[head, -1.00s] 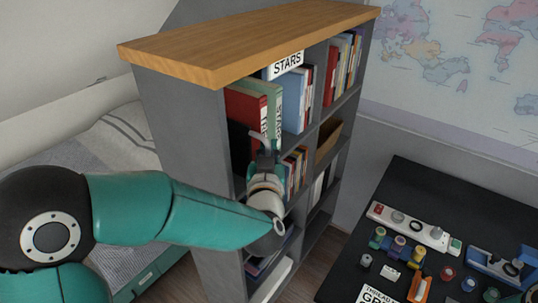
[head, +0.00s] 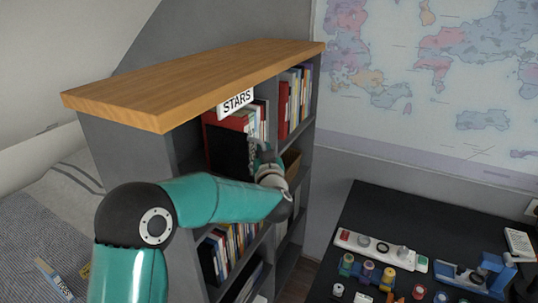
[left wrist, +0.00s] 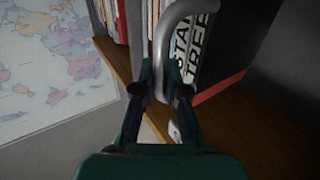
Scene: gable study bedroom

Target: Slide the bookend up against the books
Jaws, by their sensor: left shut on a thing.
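The bookend shows in the left wrist view as a curved grey metal bar (left wrist: 162,42) between my left gripper's fingers (left wrist: 162,95). My left gripper (head: 262,160) is shut on it at the front of an upper shelf bay. The books (head: 249,120) stand upright in that bay, with a red one at their left end. Contact between bookend and books is hidden. My right gripper is out of view.
More books (head: 228,245) fill a lower bay. A black desk (head: 345,215) with small items stands to the right. A bed (head: 45,225) lies to the left.

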